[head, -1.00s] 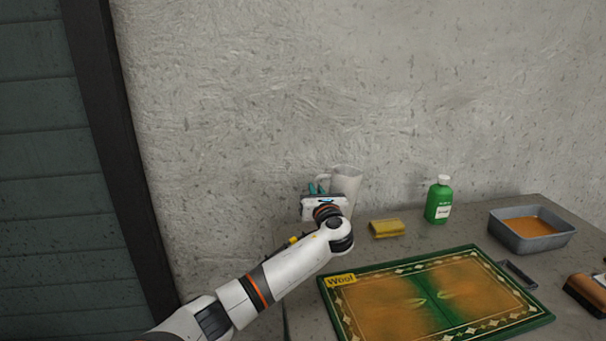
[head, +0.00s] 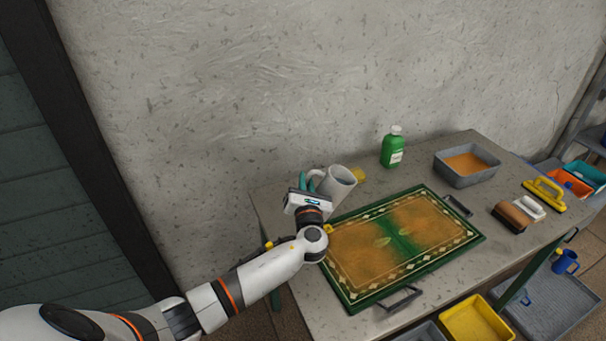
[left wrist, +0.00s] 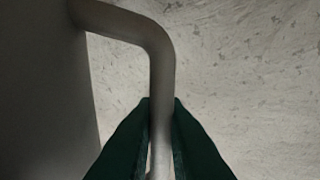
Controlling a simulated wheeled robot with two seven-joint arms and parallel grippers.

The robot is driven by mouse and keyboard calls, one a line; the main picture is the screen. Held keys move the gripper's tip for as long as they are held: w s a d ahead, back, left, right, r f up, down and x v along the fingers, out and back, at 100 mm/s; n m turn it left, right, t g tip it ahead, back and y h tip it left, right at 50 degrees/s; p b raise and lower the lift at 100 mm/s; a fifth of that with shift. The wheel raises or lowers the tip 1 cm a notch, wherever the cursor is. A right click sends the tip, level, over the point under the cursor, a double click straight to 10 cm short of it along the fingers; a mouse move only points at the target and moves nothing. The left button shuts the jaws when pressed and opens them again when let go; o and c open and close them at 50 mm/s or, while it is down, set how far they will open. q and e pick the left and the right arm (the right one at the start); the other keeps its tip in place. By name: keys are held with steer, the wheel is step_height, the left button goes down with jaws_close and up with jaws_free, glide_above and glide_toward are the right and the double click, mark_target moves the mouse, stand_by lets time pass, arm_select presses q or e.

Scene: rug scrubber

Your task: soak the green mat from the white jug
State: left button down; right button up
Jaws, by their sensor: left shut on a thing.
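The white jug (head: 339,182) is at the far left of the table, beside the mat's upper left corner, and looks slightly tilted. My left gripper (head: 309,184) is shut on its handle. In the left wrist view the gripper's dark green fingers (left wrist: 161,140) pinch the handle (left wrist: 161,62), with the jug's body (left wrist: 40,90) at the left. The green mat (head: 358,299) lies flat, with a patterned green border and a mostly orange-brown surface with a green band across the middle. I cannot tell whether the jug touches the table. My right gripper is not in view.
A green bottle (head: 392,150) and a grey tray of orange-brown stuff (head: 467,180) stand at the back. A yellow block (head: 359,174) is partly behind the jug. Brushes (head: 513,215) and a yellow-handled tool (head: 545,194) lie at the right. Yellow (head: 476,322) and other bins are below.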

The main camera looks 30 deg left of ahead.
arm_select(q)
steer(key=shift+a+r+m+p, duration=0.1)
steer(key=shift+r+m+p, duration=0.35)
steer(key=shift+r, duration=0.2)
steer(key=shift+s, duration=0.1)
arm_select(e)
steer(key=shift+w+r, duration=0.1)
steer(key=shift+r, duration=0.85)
arm_select(q)
steer(key=shift+r+m+p, duration=0.35)
steer(key=shift+m+p, duration=0.3)
steer(key=shift+p, duration=0.1)
steer(key=shift+m+t, duration=0.3)
steer(key=shift+f, duration=0.1)
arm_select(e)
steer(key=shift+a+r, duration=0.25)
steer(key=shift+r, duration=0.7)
